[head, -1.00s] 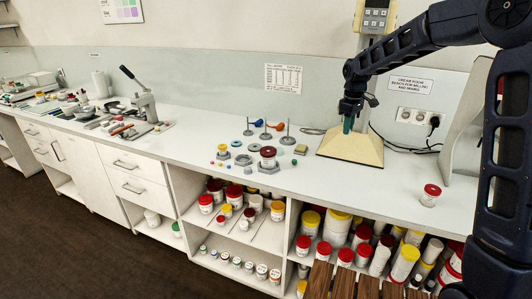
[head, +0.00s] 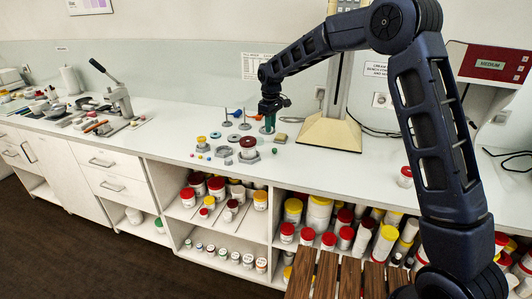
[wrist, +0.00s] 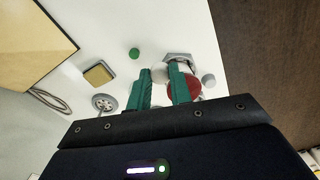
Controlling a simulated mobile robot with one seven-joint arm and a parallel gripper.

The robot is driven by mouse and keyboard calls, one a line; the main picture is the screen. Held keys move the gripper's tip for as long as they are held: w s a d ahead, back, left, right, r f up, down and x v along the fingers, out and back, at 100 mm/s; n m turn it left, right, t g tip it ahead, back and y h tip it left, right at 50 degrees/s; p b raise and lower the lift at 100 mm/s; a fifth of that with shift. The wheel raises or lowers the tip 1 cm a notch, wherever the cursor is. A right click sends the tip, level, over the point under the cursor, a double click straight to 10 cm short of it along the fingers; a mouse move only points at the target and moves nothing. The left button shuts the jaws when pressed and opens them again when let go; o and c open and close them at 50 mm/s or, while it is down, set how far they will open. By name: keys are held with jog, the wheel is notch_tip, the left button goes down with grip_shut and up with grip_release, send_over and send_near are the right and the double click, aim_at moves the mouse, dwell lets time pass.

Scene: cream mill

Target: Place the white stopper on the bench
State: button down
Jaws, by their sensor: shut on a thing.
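My gripper (head: 269,127) is over the bench (head: 340,162), at the right of the group of small items. In the wrist view its two green fingers (wrist: 160,72) are shut on a small pale thing (wrist: 159,75), which looks like the white stopper. It is largely hidden by the fingers, and in the head view I cannot make it out. Whether it touches the bench surface is not clear.
A yellow-topped block (head: 279,138), a green ball (wrist: 134,53) and several rings and stands surround the gripper. The cream base (head: 330,132) is to the right. The bench front is clear.

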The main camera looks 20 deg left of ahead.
aim_at(270, 162)
notch_tip(270, 162, down, 14)
jog(key=shift+f, duration=0.2)
dwell(0.4)
jog(key=shift+f, duration=0.15)
jog(key=c, duration=1.3)
grip_release()
notch_tip(270, 162, up, 12)
jog(key=shift+r, duration=0.15)
jog(key=shift+d, duration=0.1)
